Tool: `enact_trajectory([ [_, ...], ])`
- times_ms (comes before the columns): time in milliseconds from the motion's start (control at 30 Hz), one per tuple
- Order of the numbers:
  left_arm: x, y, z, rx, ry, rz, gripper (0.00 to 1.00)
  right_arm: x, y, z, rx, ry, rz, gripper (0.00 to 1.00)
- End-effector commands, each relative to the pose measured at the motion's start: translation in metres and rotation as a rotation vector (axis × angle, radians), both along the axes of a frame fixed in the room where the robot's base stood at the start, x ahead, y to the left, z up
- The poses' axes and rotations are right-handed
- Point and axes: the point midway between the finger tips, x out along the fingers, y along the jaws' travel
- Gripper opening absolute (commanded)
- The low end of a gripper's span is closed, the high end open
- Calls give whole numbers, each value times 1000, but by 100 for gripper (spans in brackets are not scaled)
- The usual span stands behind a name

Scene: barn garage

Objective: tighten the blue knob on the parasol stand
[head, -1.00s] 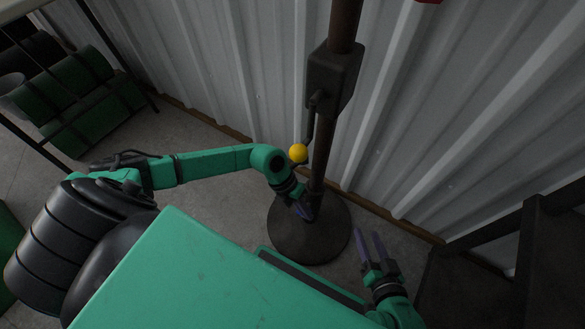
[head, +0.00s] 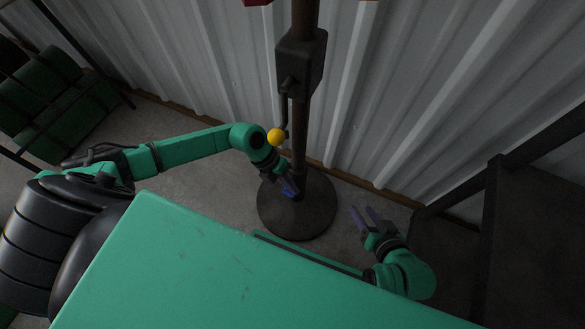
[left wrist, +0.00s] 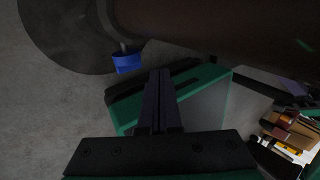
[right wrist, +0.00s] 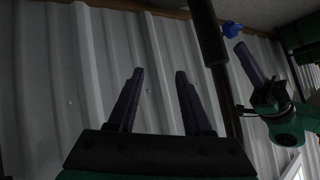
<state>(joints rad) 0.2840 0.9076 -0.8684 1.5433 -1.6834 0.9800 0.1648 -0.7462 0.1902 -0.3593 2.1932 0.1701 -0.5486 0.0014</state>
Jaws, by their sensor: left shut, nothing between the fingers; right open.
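The blue knob (left wrist: 127,62) sticks out from the side of the parasol stand's lower tube, just above the round dark base (head: 310,222). It shows partly behind my fingers in the head view (head: 288,192) and in the right wrist view (right wrist: 232,29). The brown pole (head: 300,130) stands upright on the base. My left gripper (head: 291,187) is shut and empty close to the knob; in the left wrist view its fingertips (left wrist: 160,73) are beside the knob, apart in the picture. My right gripper (head: 362,212) is open and empty, right of the base.
A crank with a yellow ball (head: 276,137) hangs from the pole's dark housing (head: 301,62), just above my left wrist. A corrugated wall (head: 400,100) stands close behind. Dark steps (head: 495,220) are at the right. A rack with green cylinders (head: 60,110) is at the left.

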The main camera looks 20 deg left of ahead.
Motion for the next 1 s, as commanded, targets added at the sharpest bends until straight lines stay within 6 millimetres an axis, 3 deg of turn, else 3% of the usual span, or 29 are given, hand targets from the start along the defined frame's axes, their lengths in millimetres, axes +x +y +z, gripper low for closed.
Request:
enact_trajectory([
  [367,7,8,49,1,-3,2,0,-13,-52,31,-205,265,10,50],
  [700,6,7,108,0,-2,1,0,-48,-104,69,-356,524,-23,50],
  [1000,6,7,121,0,0,2,0,-60,-116,77,-387,594,-32,50],
])
